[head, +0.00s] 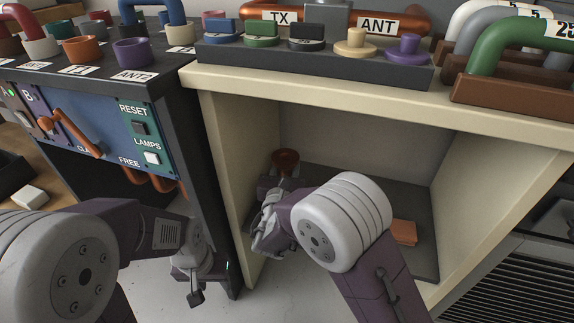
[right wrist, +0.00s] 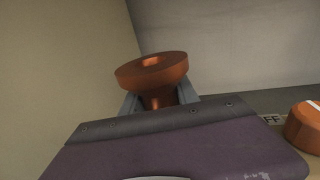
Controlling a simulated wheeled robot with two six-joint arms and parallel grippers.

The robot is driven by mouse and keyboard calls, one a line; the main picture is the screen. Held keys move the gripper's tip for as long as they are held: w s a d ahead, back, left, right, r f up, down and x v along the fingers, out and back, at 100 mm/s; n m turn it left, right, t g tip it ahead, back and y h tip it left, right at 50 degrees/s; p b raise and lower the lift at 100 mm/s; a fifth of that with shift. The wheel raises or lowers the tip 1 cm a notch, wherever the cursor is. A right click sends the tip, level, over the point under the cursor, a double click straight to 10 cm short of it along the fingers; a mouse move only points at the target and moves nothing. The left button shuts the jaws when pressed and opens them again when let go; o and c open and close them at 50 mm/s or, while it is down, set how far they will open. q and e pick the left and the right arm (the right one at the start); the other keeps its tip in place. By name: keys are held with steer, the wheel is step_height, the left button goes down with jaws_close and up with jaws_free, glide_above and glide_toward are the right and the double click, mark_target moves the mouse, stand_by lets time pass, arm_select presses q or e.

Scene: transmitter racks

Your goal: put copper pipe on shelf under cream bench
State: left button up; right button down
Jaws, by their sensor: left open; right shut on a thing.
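The copper pipe (head: 285,157) shows only its round flanged end, with a hole in it, inside the open space under the cream bench (head: 217,150). My right gripper (head: 283,172) is shut on it near the left wall. In the right wrist view the pipe's flange (right wrist: 150,70) stands up between the fingers; the rest of the pipe is hidden. The dark shelf (head: 425,262) lies below; I cannot tell whether the pipe touches it. My left gripper (head: 193,296) is open and empty, low beside the dark cabinet, outside the bench.
An orange-brown block (head: 404,232) lies on the shelf's right side. In the right wrist view an orange object (right wrist: 305,127) sits at right by a label. The dark cabinet (head: 195,145) stands left of the bench. Plugs and U-shaped pipes crowd both tops.

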steer(key=shift+f, duration=0.1)
steer(key=c, duration=0.9)
jaws_free()
steer(key=shift+s+a+r, duration=0.1)
steer(key=shift+s+r, duration=0.05)
steer(key=shift+r, duration=0.1)
steer(key=s+p, duration=0.1)
steer(key=s, duration=0.3)
steer(key=s+a+p, duration=0.1)
steer(key=s+p, duration=0.1)
steer(key=s, duration=0.1)
steer(key=s+p, duration=0.1)
steer(key=s, duration=0.3)
steer(key=shift+s+a+f+p, duration=0.1)
steer(key=shift+s+a+p, duration=0.1)
steer(key=shift+s+p, duration=0.15)
